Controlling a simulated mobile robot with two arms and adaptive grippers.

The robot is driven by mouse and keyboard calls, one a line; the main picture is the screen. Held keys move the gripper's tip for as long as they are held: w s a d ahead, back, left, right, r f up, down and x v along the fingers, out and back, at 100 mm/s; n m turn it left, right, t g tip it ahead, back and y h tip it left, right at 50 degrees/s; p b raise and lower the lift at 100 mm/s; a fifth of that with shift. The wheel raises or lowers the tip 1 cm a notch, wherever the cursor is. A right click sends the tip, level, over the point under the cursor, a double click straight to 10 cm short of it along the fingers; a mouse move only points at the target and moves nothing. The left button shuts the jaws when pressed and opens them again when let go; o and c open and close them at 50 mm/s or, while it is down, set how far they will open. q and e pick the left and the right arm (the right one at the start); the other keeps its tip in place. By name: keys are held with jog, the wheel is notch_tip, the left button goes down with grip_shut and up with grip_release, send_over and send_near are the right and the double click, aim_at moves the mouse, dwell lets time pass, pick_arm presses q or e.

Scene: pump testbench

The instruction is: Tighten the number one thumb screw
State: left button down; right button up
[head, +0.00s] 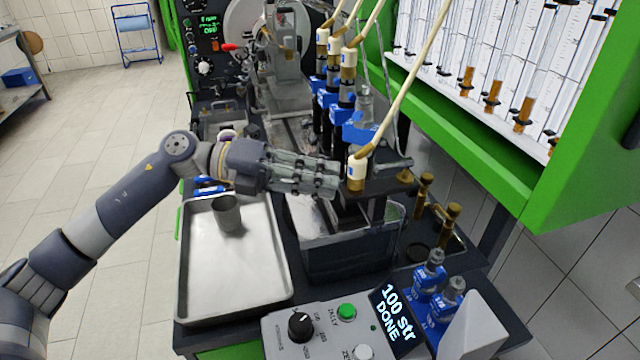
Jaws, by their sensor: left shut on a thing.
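My left gripper (337,179) reaches in from the left, its fingers closed at the near end of the row of injectors. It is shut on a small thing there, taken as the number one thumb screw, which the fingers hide. Just right of the fingertips stands the nearest injector (356,172), with a cream cap and a hose going up. Several more injectors (348,65) with blue bodies stand farther back in the row. My right gripper is not in view.
A metal tray (190,285) with a grey cup (227,213) lies below my left arm. A dark tank (350,255) sits under the nearest injector. A control box (320,335) with a display (397,313) is in front. The green cabinet (500,160) overhangs at right.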

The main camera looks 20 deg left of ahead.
pick_arm(q)
jog(key=shift+s+d+r+m+t+y+b, duration=0.1)
jog(key=shift+m+t+y+b, duration=0.45)
jog(key=shift+m, duration=0.95)
jog(key=c, duration=1.5)
grip_release()
jog(key=v, duration=1.2)
jog(key=shift+r, duration=0.25)
